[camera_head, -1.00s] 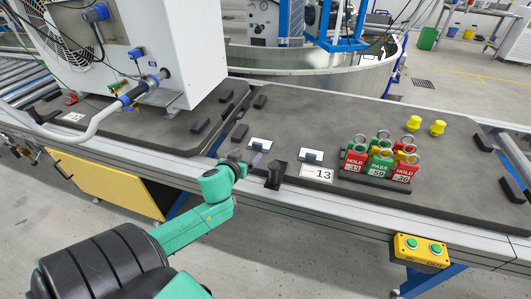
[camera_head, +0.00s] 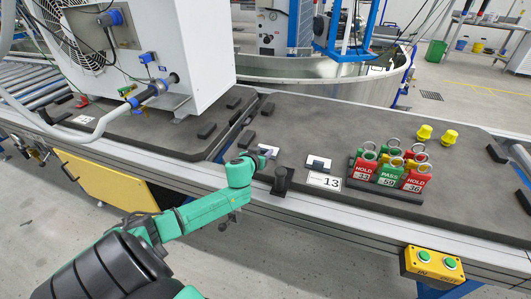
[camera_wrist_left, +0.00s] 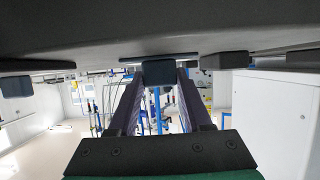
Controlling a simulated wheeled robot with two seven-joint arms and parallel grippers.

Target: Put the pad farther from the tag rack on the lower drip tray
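Two small pads, each a pale plate with a dark raised block, lie on the dark grey work surface (camera_head: 345,120). The near-rack pad (camera_head: 318,164) is left of the tag rack (camera_head: 376,190). The farther pad (camera_head: 269,151) is further left. My left gripper (camera_head: 261,155) is at the farther pad and partly covers it. In the left wrist view, the fingers (camera_wrist_left: 160,88) stand apart, one on each side of a dark block (camera_wrist_left: 158,72) under a pale plate edge; firm contact cannot be told. My right gripper is out of view. I cannot make out which surface is the lower drip tray.
The rack holds several red and green tags with rings. A black post (camera_head: 281,182) and a "13" card (camera_head: 323,181) are close to my left gripper. Two yellow knobs (camera_head: 424,132) stand behind the rack. A large white machine (camera_head: 150,60) stands at left.

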